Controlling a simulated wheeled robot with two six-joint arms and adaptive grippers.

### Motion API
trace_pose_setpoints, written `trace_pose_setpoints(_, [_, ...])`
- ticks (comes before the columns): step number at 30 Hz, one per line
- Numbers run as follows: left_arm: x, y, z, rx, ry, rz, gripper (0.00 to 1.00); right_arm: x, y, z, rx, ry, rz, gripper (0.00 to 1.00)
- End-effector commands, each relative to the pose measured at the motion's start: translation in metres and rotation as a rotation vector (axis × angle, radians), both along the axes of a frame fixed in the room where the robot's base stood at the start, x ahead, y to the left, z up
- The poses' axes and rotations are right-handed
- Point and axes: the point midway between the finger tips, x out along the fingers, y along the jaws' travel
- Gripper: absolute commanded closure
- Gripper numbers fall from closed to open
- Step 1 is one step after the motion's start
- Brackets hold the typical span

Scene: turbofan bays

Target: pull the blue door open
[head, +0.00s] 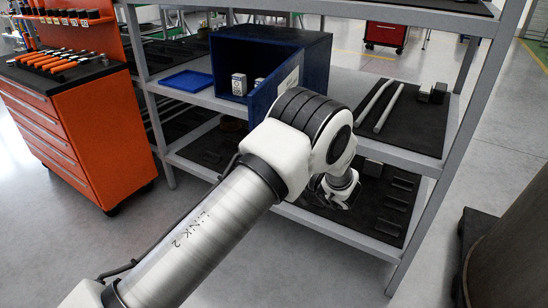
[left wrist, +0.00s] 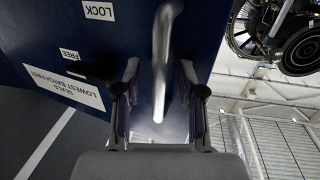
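The blue cabinet (head: 315,62) stands on the shelf, and its blue door (head: 266,103) is ajar, swung out toward me. White containers (head: 239,84) show inside. In the left wrist view the door (left wrist: 60,25) fills the left, with a metal bar handle (left wrist: 163,55). My left gripper (left wrist: 160,95) is open, its fingers on either side of the handle with gaps. A black lever (left wrist: 88,71) is beside the FREE label (left wrist: 69,55); the LOCK label (left wrist: 99,11) is farther up. My arm hides the left gripper in the head view. My right gripper is not in view.
A blue tray (head: 187,81) lies left of the cabinet. Grey bars (head: 380,105) lie on a dark mat to the right. A shelf post (head: 440,190) stands at the right front. An orange tool cart (head: 75,125) is at the left.

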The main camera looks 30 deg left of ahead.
Motion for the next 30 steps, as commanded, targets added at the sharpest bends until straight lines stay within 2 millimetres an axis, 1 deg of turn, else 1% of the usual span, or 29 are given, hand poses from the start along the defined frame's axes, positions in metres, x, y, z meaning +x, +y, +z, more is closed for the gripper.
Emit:
trace_pose_setpoints(2, [0.000,-0.006,0.000,0.001,0.000,-0.002,0.61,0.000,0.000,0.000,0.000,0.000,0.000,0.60])
trace_pose_setpoints(4, [-0.001,-0.015,0.000,0.001,-0.001,-0.003,0.61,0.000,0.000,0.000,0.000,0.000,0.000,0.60])
trace_pose_setpoints(9, [-0.005,-0.051,0.000,0.002,-0.001,-0.005,0.61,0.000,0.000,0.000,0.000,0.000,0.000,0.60])
trace_pose_setpoints(13, [-0.008,-0.069,0.000,0.001,0.000,-0.002,0.61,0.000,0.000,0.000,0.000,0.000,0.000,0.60])
trace_pose_setpoints(16, [-0.009,-0.075,0.000,0.001,0.000,0.000,0.61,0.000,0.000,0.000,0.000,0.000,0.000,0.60])
trace_pose_setpoints(30, [-0.009,-0.074,0.000,0.000,0.000,0.000,0.61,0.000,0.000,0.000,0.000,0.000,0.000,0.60])
